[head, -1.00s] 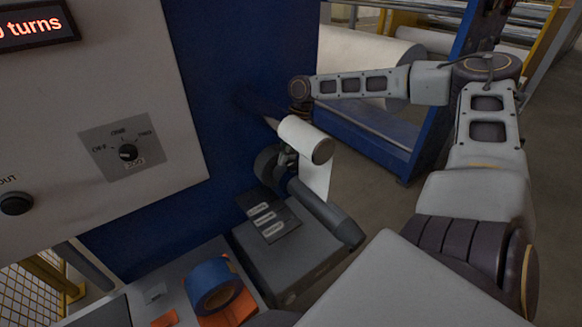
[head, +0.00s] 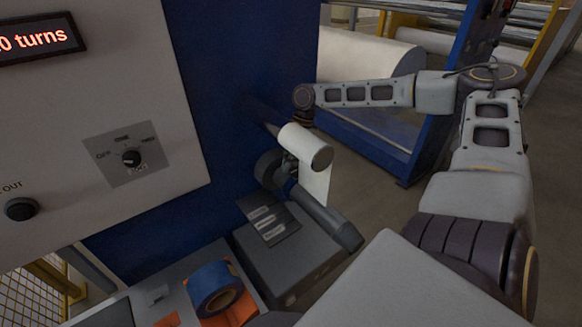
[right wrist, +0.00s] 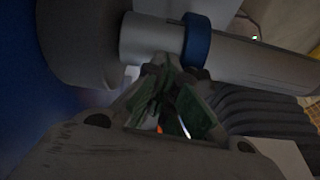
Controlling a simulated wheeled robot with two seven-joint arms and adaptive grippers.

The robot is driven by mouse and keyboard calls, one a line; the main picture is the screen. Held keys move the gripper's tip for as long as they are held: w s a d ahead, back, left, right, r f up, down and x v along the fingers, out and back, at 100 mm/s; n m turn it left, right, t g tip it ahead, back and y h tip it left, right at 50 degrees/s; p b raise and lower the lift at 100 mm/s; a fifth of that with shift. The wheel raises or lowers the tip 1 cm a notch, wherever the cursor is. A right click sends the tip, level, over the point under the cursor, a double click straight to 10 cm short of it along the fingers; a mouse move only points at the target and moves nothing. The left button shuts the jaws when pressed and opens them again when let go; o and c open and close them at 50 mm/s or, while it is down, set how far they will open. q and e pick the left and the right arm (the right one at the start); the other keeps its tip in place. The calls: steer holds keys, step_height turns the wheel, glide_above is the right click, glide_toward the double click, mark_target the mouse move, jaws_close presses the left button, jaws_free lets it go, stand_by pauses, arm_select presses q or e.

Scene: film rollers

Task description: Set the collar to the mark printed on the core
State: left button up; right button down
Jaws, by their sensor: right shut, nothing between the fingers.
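The collar is a blue ring (right wrist: 197,40) around a grey core (right wrist: 265,66) in the right wrist view, with a paler cylinder section (right wrist: 150,38) to its left. The core also shows in the head view (head: 325,217), sticking out from the blue machine wall below a white film roll. My right gripper (right wrist: 174,66) is shut and empty, its green-padded fingers close beneath the collar; I cannot tell whether they touch it. In the head view its fingers are mostly hidden behind the film roll. I cannot make out the printed mark. My left gripper is not in view.
A grey box with a labelled plate (head: 268,220) lies below. A blue tape roll (head: 213,287) sits on an orange holder. A panel with a dial (head: 130,157) and display (head: 38,38) stands left.

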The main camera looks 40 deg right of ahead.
mark_target(298, 171)
steer(key=shift+s+a, duration=0.1)
steer(key=shift+s, duration=0.25)
stand_by(0.4)
steer(key=shift+s+a+p, duration=0.15)
steer(key=shift+s+p, duration=1.65)
steer(key=shift+p, duration=1.25)
stand_by(0.4)
steer(key=shift+w+b, duration=0.75)
steer(key=shift+b, duration=1.35)
steer(key=shift+r+p, duration=1.85)
steer(key=shift+r, duration=0.6)
steer(key=shift+r+p, duration=0.4)
steer(key=shift+r, duration=1.65)
